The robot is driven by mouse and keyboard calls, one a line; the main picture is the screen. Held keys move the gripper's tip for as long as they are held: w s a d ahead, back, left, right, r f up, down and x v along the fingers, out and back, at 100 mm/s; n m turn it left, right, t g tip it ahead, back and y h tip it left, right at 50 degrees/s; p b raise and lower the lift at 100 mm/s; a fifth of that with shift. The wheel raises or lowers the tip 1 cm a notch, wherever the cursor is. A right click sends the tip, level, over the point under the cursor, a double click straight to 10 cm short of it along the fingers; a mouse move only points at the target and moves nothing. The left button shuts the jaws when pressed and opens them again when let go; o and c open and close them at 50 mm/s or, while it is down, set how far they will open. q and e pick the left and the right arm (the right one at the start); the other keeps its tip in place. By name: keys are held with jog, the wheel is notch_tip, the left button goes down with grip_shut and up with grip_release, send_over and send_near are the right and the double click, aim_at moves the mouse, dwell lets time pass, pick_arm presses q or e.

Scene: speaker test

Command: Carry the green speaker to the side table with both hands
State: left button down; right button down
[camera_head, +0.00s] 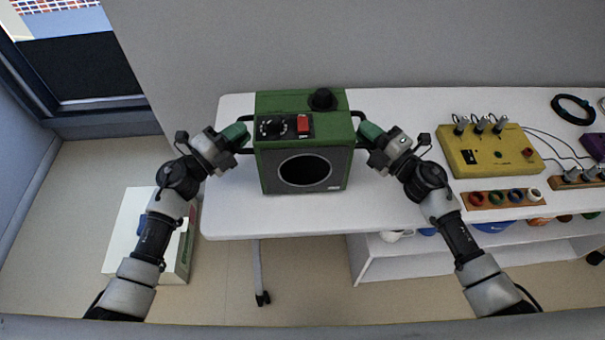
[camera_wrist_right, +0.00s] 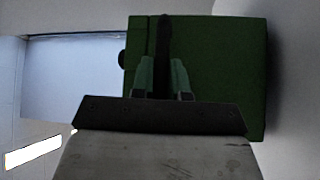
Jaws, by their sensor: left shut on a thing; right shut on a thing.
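The green speaker (camera_head: 303,145) is upright over the left part of the white table, with a dark front, a round opening, a black knob and a red switch. I cannot tell whether it rests on the table or hangs just above it. My left gripper (camera_head: 246,134) is shut on its left handle, and my right gripper (camera_head: 362,130) is shut on its right handle. In the right wrist view the fingers of my right gripper (camera_wrist_right: 163,75) close around the dark handle, in front of the green side of the speaker (camera_wrist_right: 225,75). The side table (camera_head: 120,235) may be the low white unit at lower left.
The white table (camera_head: 225,215) carries a yellow box (camera_head: 485,160) with several knobs and cables at right. A wooden strip with coloured rings (camera_head: 503,198) lies in front of it, and a black cable coil (camera_head: 573,108) lies behind. A shelf (camera_head: 385,265) stands under the table. Floor (camera_head: 225,275) shows between low unit and shelf.

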pick_arm(q)
jog(key=shift+f+b, duration=0.7)
jog(key=shift+f, duration=0.1)
pick_arm(e)
jog(key=shift+f, duration=0.75)
pick_arm(q)
jog(key=c, duration=1.1)
grip_release()
jog(key=shift+s+r, duration=0.1)
jog(key=shift+r, duration=0.05)
pick_arm(e)
jog(key=c, duration=1.1)
grip_release()
jog(key=shift+s+r, duration=0.1)
jog(key=shift+r, duration=0.05)
pick_arm(q)
jog(key=v, duration=1.2)
pick_arm(e)
jog(key=v, duration=1.2)
pick_arm(q)
jog(key=shift+b+v, duration=0.3)
jog(key=shift+v, duration=4.2)
pick_arm(e)
jog(key=shift+f, duration=0.6)
